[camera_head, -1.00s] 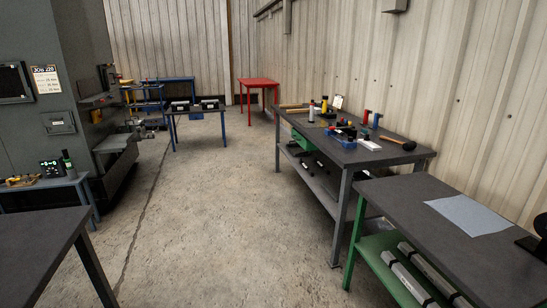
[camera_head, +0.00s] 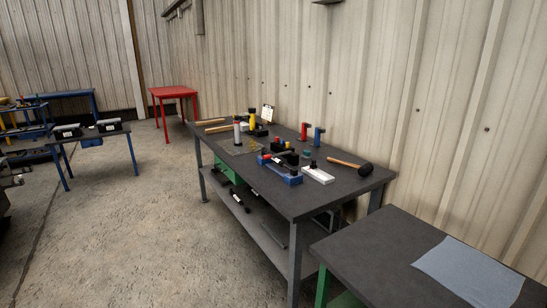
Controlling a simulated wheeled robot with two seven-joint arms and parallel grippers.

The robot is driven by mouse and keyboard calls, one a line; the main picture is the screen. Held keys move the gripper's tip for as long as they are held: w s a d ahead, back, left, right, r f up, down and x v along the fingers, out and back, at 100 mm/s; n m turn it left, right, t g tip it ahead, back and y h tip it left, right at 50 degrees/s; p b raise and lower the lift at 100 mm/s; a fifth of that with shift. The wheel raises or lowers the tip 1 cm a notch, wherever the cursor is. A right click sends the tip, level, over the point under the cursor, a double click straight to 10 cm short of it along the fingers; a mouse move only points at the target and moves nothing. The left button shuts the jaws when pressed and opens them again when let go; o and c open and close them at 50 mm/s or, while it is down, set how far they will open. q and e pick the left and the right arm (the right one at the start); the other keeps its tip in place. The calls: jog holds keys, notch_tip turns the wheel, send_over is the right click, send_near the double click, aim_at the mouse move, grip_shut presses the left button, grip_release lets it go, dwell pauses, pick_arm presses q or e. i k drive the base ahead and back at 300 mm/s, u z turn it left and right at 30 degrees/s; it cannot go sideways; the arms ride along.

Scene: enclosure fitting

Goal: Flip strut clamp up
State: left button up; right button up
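No gripper of mine shows in the head view. A dark-topped workbench (camera_head: 290,203) stands in the middle by the corrugated wall. On it, near the wall, stand a small red upright piece (camera_head: 305,130) and a blue upright piece (camera_head: 319,135). A blue tray-like piece (camera_head: 283,176) and a white block (camera_head: 318,174) lie near the front edge. A white bottle (camera_head: 237,132) and a yellow-topped bottle (camera_head: 252,119) stand farther back. I cannot tell which item, if any, is the strut clamp; the parts are too small.
A mallet (camera_head: 352,166) lies at the bench's right end. A nearer bench (camera_head: 375,262) with a grey-blue cloth (camera_head: 468,273) fills the lower right. A red table (camera_head: 174,91) and a blue-legged table (camera_head: 100,134) stand farther back. The concrete floor (camera_head: 140,230) at left is clear.

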aim_at(268, 156)
jog(key=u, duration=0.6)
jog(key=k, duration=0.65)
jog(key=u, duration=0.15)
jog(key=i, duration=0.35)
jog(key=z, duration=0.6)
jog(key=i, duration=1.3)
jog(key=u, duration=0.9)
